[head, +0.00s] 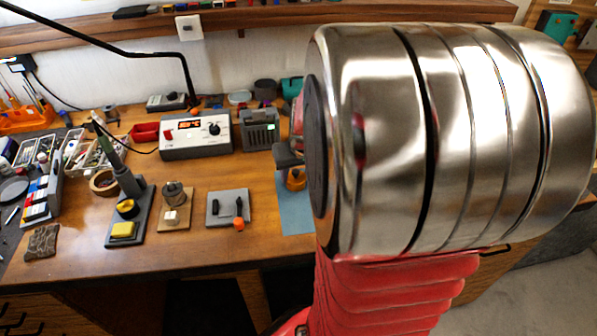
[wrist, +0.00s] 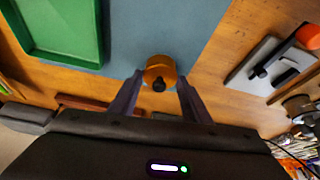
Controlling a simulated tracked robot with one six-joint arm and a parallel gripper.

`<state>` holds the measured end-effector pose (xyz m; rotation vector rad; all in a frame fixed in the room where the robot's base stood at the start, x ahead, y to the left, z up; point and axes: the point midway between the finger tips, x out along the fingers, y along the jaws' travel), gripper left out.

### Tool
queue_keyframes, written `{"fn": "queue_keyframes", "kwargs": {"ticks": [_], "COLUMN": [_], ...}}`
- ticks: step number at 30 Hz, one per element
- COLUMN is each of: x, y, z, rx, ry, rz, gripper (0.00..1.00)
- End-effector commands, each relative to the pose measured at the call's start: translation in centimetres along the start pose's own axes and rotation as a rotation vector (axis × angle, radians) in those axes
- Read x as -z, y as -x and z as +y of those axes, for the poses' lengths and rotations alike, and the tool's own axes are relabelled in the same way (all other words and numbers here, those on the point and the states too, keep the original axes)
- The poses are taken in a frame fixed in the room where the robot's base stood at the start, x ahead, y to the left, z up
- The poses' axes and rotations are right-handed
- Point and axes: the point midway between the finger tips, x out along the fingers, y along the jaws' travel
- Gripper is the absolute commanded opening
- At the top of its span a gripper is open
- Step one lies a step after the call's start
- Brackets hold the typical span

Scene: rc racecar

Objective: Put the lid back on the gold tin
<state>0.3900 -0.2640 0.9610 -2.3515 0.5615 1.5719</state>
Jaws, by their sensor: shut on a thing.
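A gold round piece with a dark knob (wrist: 160,70) sits between the fingertips of my gripper (wrist: 158,84) in the wrist view. I take it for the tin's lid, and my gripper is shut on it. In the head view my gripper (head: 289,155) is partly hidden behind my arm, above a small gold-orange shape (head: 296,183) on the blue mat (head: 294,212). I cannot tell in that view which part is lid and which is tin. Whether the lid touches the tin is hidden.
A green tray (wrist: 60,58) lies on the mat in the wrist view. A grey plate with black posts (head: 228,207) and an orange knob stands left of the mat in the head view. A soldering station (head: 196,136) stands behind. My arm blocks the right side.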

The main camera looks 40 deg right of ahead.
Motion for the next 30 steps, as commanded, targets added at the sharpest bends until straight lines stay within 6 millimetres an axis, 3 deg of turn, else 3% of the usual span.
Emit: {"fn": "queue_keyframes", "kwargs": {"ticks": [5,6,14,20,27,30], "x": [0.00,0.00,0.01,0.00,0.00,0.00], "y": [0.00,0.00,0.00,0.00,0.00,0.00], "z": [-0.02,-0.02,-0.03,-0.04,-0.04,-0.04], "rx": [0.000,0.000,0.000,0.000,0.000,0.000], "ry": [0.000,0.000,0.001,0.001,0.001,0.001], "rz": [0.000,0.000,0.000,0.000,0.000,0.000], "gripper": [0.23,0.46,0.64,0.66,0.83,0.84]}}
